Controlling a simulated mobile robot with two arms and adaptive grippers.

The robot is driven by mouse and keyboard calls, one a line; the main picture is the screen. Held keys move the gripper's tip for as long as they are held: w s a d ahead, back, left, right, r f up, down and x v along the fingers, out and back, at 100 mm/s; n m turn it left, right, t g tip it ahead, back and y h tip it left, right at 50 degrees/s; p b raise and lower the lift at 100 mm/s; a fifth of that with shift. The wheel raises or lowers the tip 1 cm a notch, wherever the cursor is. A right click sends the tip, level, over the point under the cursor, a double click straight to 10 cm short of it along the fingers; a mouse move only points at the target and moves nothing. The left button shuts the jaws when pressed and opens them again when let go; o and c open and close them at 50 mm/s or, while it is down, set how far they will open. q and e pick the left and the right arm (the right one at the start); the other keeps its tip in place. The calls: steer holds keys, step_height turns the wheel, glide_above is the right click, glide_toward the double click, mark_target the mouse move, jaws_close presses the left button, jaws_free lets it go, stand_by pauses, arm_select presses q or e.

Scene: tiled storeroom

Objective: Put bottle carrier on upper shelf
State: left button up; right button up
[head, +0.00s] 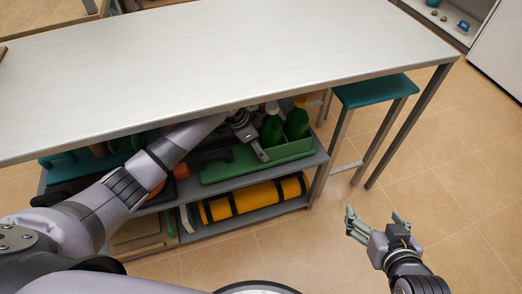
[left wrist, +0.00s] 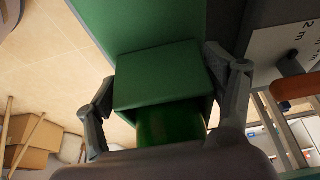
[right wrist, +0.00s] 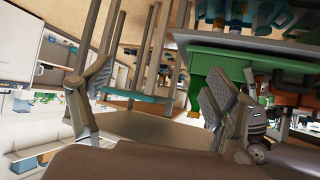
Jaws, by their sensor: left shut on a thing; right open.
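The bottle carrier (head: 225,168) is a long green tray with two dark green bottles (head: 297,122) standing at its right end. It is over the upper shelf (head: 240,183) of a low grey unit under the table; I cannot tell whether it touches the shelf. My left gripper (head: 258,150) reaches in under the tabletop and is shut on the carrier. In the left wrist view its fingers straddle a green part of the carrier (left wrist: 165,75). My right gripper (head: 376,216) is open and empty over the floor, right of the unit. The carrier also shows in the right wrist view (right wrist: 205,62).
The white tabletop (head: 230,50) hangs over the unit and my left arm. An orange roll with black straps (head: 255,198) lies on the lower shelf. Dark and orange tools (head: 205,158) lie left of the carrier. A teal stool (head: 375,90) stands right. The front-right floor is clear.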

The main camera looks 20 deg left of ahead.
mark_target(216, 153)
arm_select(q)
steer(key=shift+d+f, duration=0.15)
steer(key=shift+f, duration=0.35)
arm_select(e)
steer(key=shift+w+a+r+t, duration=0.2)
steer(key=shift+w+r+t, duration=0.25)
steer(key=shift+r, duration=0.1)
steer(key=shift+w+a+r+t, duration=0.2)
steer(key=shift+w+r+t, duration=0.2)
steer(key=shift+r, duration=0.1)
arm_select(q)
steer(key=o, duration=1.4)
steer(key=shift+s+f, duration=0.15)
steer(key=shift+s, duration=0.05)
arm_select(e)
steer(key=shift+s, duration=0.1)
